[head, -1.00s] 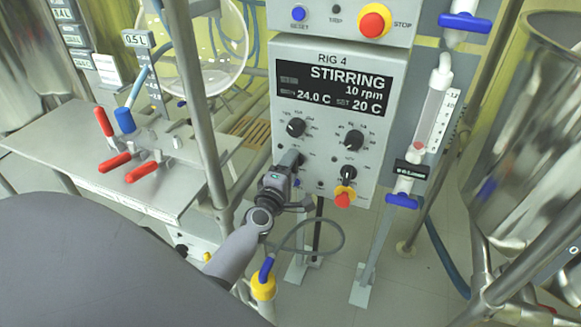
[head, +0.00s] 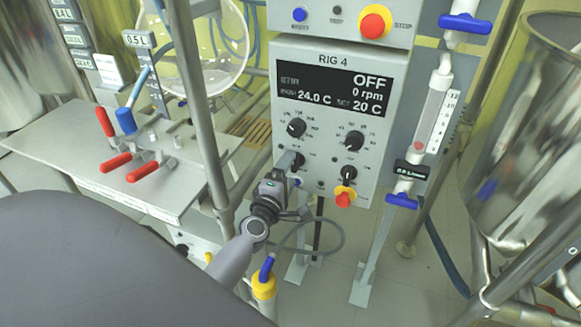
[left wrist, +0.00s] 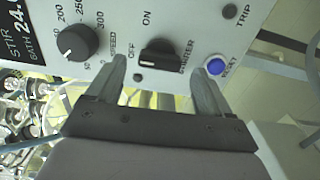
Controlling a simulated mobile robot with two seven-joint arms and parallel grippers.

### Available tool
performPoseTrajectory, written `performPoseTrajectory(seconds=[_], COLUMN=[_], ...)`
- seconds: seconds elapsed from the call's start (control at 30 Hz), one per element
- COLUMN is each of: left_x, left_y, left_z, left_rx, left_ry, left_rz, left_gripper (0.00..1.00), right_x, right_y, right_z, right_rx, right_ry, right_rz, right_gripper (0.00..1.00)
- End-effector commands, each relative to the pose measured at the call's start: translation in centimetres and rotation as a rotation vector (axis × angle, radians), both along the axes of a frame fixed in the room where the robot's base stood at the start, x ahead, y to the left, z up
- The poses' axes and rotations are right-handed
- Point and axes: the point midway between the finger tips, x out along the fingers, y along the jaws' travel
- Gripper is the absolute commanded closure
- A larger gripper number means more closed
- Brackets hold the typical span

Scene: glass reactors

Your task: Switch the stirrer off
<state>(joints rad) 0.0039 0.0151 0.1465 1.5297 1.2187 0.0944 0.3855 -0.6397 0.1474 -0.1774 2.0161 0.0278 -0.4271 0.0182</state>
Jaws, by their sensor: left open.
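The RIG 4 control box (head: 310,190) stands in the middle of the head view. Its black display (head: 334,90) reads OFF, 0 rpm, 24.0 C and set 20 C. My left gripper (head: 287,165) is at the lower left of the panel, in front of a black knob (head: 299,159) that it partly hides. In the left wrist view this stirrer knob (left wrist: 160,55) lies between my two open fingers, with gaps on both sides. Its white mark points toward the OFF label. My right gripper is not in view.
Beside the stirrer knob are the speed knob (left wrist: 77,42) and a blue reset button (left wrist: 216,67), close to my fingers. A red stop button (head: 375,21) is above the display. A metal post (head: 199,110) and a bench with red-handled clamps (head: 116,162) are at the left.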

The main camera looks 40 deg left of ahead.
Motion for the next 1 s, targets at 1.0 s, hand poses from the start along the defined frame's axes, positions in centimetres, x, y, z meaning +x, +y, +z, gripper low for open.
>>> performPoseTrajectory(seconds=[1.0], left_x=[-4.6], left_y=[-1.1], left_z=[0.0], left_rx=[0.001], left_ry=[0.001], left_rz=[-0.001], left_gripper=[0.19], right_x=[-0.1], right_y=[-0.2], right_z=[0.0], right_rx=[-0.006], right_ry=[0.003], right_rz=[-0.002], right_gripper=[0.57])
